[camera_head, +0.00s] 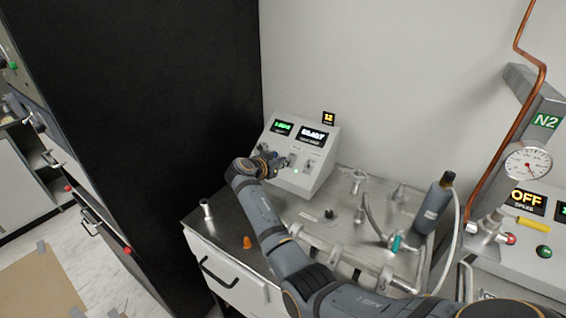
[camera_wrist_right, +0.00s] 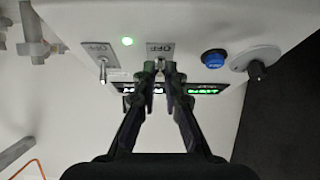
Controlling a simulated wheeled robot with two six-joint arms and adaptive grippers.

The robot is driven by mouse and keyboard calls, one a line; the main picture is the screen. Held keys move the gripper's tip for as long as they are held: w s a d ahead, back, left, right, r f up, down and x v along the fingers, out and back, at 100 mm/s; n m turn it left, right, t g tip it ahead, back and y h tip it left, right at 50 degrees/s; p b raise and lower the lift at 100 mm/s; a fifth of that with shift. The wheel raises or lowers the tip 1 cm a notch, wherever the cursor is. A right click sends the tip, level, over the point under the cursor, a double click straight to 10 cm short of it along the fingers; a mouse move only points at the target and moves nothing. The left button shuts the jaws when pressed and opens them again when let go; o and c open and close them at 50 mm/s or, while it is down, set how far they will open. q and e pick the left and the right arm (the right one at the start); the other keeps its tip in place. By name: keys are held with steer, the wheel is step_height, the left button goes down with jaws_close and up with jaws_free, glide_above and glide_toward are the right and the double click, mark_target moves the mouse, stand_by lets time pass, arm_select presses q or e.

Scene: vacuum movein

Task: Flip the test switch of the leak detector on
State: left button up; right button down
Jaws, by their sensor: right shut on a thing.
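The leak detector (camera_head: 318,178) is a pale sloped console on the bench, with two lit displays and a front panel. My right gripper (camera_head: 272,163) is at its panel. In the right wrist view, which sees the panel upside down, my right gripper (camera_wrist_right: 160,76) is closed around the middle toggle switch (camera_wrist_right: 160,64), below a plate reading OFF. The fingers hide most of the lever. A second toggle switch (camera_wrist_right: 103,72) with an OFF plate is beside it, untouched. I cannot read which one is the test switch. My left gripper is not in view.
A blue button (camera_wrist_right: 214,57) and a dark knob (camera_wrist_right: 257,73) are on the other side. Fittings, a hose and a dark bottle (camera_head: 434,205) stand on the bench right of my arm. A black cabinet (camera_head: 150,120) stands left.

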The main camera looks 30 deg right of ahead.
steer(key=shift+r, duration=0.1)
steer(key=shift+w+d+r+g+y+p, duration=0.1)
steer(key=shift+d+r+g+y+p, duration=0.15)
steer(key=shift+r+y+p, duration=0.45)
steer(key=g+y+p, duration=0.1)
steer(key=p, duration=0.1)
steer(key=d+r+g+y+p, duration=0.1)
steer(key=p, duration=0.1)
steer(key=shift+w+y, duration=0.3)
steer(key=shift+y, duration=0.1)
steer(key=shift+w+d+r+g+y+p, duration=0.15)
steer(key=shift+d+g+y+p, duration=0.15)
steer(key=shift+y+p, duration=0.4)
steer(key=shift+w+d+g+y, duration=0.1)
steer(key=shift+g+y, duration=0.25)
steer(key=shift+y, duration=0.15)
steer(key=shift+d+y+b, duration=0.1)
steer(key=shift+y+b, duration=0.3)
steer(key=shift+b, duration=0.15)
steer(key=shift+w+d+g+y+b, duration=0.25)
steer(key=shift+g+y+b, duration=0.35)
steer(key=shift+b, duration=0.25)
